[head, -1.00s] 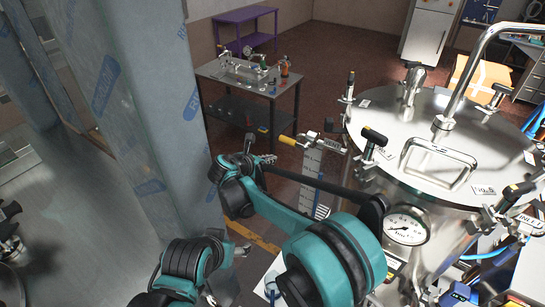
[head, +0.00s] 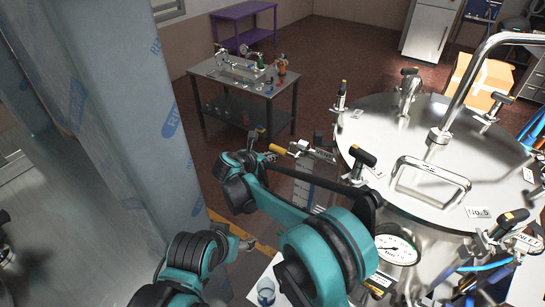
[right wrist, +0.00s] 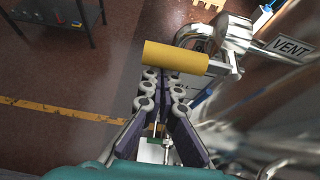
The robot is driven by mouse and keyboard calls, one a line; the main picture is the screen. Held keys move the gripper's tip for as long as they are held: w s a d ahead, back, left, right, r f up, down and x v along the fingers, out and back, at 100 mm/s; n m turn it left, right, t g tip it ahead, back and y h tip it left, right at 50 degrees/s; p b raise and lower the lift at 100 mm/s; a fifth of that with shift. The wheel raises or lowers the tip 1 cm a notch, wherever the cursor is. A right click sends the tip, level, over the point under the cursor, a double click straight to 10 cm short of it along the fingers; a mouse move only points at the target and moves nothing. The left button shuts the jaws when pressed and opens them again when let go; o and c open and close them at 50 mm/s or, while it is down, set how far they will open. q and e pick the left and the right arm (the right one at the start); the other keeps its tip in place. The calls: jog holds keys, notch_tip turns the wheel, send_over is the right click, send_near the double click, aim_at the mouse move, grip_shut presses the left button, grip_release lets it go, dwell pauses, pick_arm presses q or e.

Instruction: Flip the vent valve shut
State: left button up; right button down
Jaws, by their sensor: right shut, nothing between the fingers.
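The vent valve has a yellow handle (head: 278,149) and a metal body (head: 318,154) on the left side of the steel tank. The right wrist view shows the yellow handle (right wrist: 176,57) lying crosswise, with the VENT label (right wrist: 290,48) right of the valve. My right gripper (head: 264,146) is by the handle's free end. Its fingers (right wrist: 167,75) are closed together and empty, with their tips just below the handle in that picture; I cannot tell whether they touch. A second teal arm link, probably my left arm (head: 190,252), shows at the bottom; its fingers are unclear.
The steel tank (head: 420,195) fills the right side, with black-handled fittings, a lid handle and a pressure gauge (head: 393,249). A wrapped column (head: 120,110) stands left. A metal table (head: 232,78) stands behind, with open floor around it.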

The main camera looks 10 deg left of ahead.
jog(key=shift+s+r, duration=0.1)
jog(key=shift+r, duration=0.2)
